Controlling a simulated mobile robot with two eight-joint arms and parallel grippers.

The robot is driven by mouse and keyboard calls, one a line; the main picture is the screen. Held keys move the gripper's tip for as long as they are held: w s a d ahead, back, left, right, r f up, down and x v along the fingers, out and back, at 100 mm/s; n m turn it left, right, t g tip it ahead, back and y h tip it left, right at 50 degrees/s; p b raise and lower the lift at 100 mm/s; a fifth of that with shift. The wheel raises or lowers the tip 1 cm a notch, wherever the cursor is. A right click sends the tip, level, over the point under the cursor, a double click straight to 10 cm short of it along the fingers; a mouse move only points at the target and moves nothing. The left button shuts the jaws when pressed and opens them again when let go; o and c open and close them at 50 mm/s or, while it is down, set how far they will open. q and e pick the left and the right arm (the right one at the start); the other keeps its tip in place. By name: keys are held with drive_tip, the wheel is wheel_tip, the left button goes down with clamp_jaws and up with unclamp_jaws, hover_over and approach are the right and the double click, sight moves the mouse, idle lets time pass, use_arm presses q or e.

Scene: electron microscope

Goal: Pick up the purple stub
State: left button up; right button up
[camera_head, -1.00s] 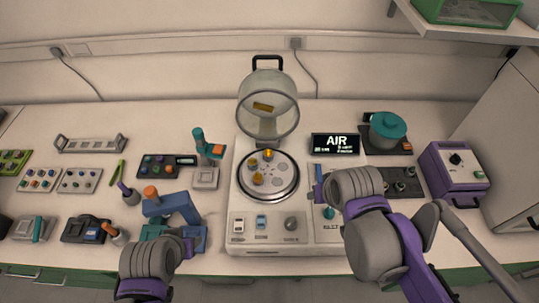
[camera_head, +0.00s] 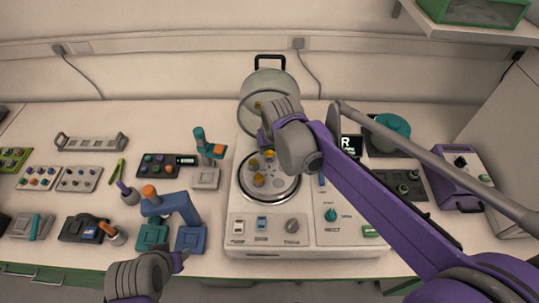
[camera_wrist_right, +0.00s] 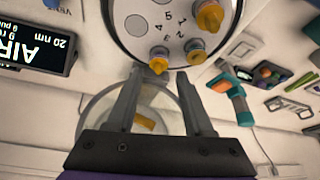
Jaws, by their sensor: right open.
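I cannot single out a purple stub in either view. Three gold-yellow topped stubs (camera_head: 259,180) stand on the round stage plate (camera_head: 287,190) of the white machine; they also show in the right wrist view (camera_wrist_right: 158,61).
The tilted-up glass chamber is close to my right gripper. Small trays of coloured stubs (camera_head: 59,178) lie at the left. A teal-handled tool (camera_head: 203,143) and a blue device (camera_head: 174,205) stand left of the machine. My right arm partly covers the AIR display (camera_head: 351,146).

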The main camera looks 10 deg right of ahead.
sight(270, 153)
drive_tip(key=x, duration=0.5)
drive_tip(key=shift+d, duration=0.1)
drive_tip(key=shift+s, duration=0.1)
clamp_jaws()
